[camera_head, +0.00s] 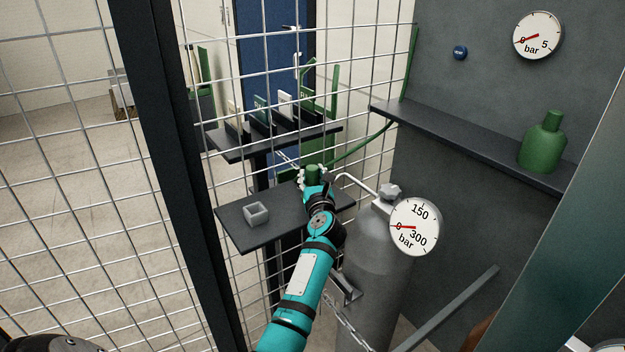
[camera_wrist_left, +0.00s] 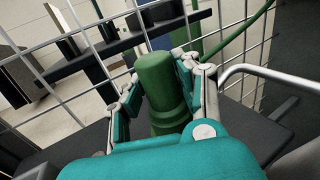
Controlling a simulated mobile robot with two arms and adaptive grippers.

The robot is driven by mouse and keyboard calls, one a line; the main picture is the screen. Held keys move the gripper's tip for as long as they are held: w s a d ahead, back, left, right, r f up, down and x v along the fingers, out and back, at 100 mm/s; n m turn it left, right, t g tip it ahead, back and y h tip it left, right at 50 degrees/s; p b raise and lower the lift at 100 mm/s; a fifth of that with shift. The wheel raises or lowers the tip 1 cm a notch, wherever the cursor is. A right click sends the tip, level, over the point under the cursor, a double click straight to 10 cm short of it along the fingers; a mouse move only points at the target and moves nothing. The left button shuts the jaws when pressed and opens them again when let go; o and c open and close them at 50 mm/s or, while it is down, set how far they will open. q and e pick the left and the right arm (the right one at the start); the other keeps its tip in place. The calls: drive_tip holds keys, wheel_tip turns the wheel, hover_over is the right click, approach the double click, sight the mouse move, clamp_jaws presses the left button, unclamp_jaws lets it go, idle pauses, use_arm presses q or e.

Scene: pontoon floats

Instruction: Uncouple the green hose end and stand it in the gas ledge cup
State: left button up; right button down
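The green hose end (camera_wrist_left: 162,85) is a thick green cylinder standing upright between the fingers of my left gripper (camera_wrist_left: 158,90). The fingers lie close against it on both sides, and it appears gripped. In the head view, the hose end (camera_head: 313,171) shows just above my left gripper (camera_head: 315,182), beside the mesh. A green hose (camera_head: 362,149) runs from there up to the right. A small grey square cup (camera_head: 256,214) stands on a dark ledge (camera_head: 238,236), left of my gripper. My right gripper is not in view.
A grey gas cylinder (camera_head: 371,255) with a gauge (camera_head: 414,227) and a bent silver pipe (camera_head: 356,180) stands right of my gripper. An upper shelf (camera_head: 270,142) holds tagged slots. A green bottle (camera_head: 543,143) stands on the right shelf.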

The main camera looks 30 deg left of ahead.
use_arm(q)
drive_tip(key=shift+w+f, duration=0.1)
drive_tip(key=shift+c, duration=2.1)
clamp_jaws()
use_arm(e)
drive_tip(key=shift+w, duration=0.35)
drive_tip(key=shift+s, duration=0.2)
